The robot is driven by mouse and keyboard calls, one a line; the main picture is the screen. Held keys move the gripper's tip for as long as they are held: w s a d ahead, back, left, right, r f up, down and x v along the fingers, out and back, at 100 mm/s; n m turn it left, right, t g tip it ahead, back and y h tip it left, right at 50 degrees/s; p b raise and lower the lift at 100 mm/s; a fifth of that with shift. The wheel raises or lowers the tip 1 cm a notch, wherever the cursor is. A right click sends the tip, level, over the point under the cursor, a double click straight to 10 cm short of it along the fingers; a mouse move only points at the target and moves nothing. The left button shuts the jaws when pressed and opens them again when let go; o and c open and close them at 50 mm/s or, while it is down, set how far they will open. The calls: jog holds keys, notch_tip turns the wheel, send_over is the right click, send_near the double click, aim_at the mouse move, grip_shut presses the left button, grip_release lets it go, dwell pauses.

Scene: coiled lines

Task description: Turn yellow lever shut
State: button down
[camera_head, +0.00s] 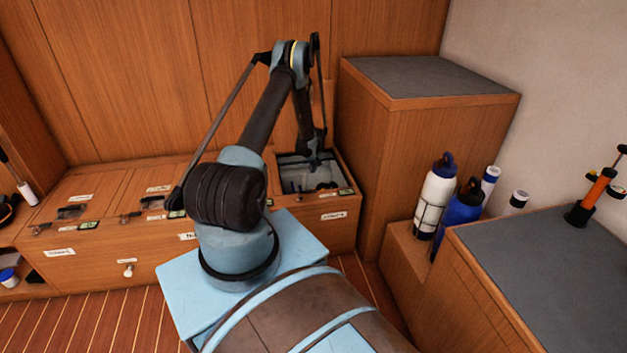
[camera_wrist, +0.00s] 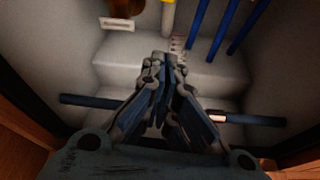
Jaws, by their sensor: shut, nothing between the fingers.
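My gripper (camera_wrist: 166,62) is shut and empty in the wrist view, its fingertips together over a pale stepped surface inside an open compartment. A narrow yellow piece (camera_wrist: 168,16), possibly the yellow lever, shows at the top edge, just beyond the fingertips and apart from them in the picture. Its far end is cut off, so I cannot tell its full position. A dark blue pipe (camera_wrist: 85,101) runs crosswise behind the fingers, which hide its middle. In the head view my gripper (camera_head: 313,158) reaches down into the open locker (camera_head: 343,168); the lever cannot be made out there.
Several blue rods (camera_wrist: 229,28) stand right of the yellow piece. A brownish round part (camera_wrist: 126,7) and a pale label (camera_wrist: 117,24) are left of it. The locker's walls surround my gripper closely. A tall wooden cabinet (camera_head: 425,75) stands right of the locker; bottles (camera_head: 437,197) are further right.

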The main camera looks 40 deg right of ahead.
jog(key=x, duration=1)
jog(key=shift+s+a, duration=0.55)
jog(key=shift+s, duration=0.3)
jog(key=shift+s+a, duration=0.5)
jog(key=shift+s, duration=0.35)
